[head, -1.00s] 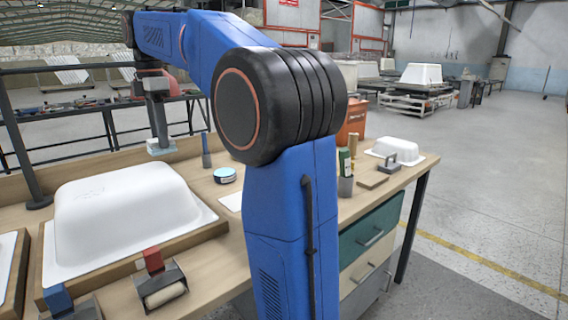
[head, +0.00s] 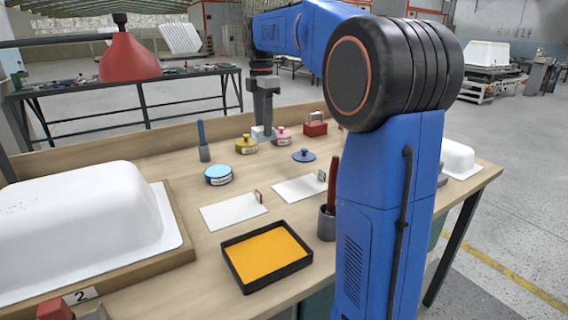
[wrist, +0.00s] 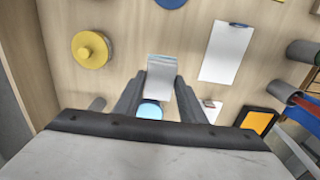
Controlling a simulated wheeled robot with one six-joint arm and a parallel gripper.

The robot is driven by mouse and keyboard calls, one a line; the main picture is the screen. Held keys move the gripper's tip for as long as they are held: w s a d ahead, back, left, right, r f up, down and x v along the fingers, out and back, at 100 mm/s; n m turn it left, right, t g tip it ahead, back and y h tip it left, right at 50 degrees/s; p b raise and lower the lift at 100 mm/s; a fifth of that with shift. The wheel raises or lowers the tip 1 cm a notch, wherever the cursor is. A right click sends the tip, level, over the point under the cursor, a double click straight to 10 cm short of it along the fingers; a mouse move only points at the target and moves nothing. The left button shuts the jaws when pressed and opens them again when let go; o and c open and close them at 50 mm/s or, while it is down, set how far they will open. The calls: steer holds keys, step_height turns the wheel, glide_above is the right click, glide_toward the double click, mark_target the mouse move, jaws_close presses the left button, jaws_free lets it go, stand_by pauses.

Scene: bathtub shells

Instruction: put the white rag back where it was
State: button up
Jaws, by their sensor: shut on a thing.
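The white rag (wrist: 160,76) is a pale, folded-looking piece between the fingers of my gripper (wrist: 158,88) in the wrist view. My gripper is shut on it. In the head view my gripper (head: 265,122) points down over the far part of the bench, with the pale rag (head: 259,133) at its tips, close to a yellow knobbed jar (head: 246,145) and a pink knobbed jar (head: 282,137). I cannot tell whether the rag touches the bench top. The fingers partly hide it.
A blue tin (head: 218,175), a blue lid (head: 304,155), white cards (head: 234,211) and a red box (head: 315,125) lie around. A black tray with orange content (head: 267,258) and a cup (head: 327,222) are nearer. A white tub shell (head: 90,215) fills the left.

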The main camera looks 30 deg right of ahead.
steer(key=shift+d+f, duration=0.25)
steer(key=shift+d, duration=0.05)
step_height(320, 180, down, 5)
steer(key=shift+d+r, duration=0.1)
steer(key=shift+d, duration=0.05)
steer(key=shift+f, duration=2.45)
steer(key=o, duration=1.1)
steer(key=shift+f, duration=0.1)
step_height(320, 180, up, 12)
steer(key=shift+r, duration=0.15)
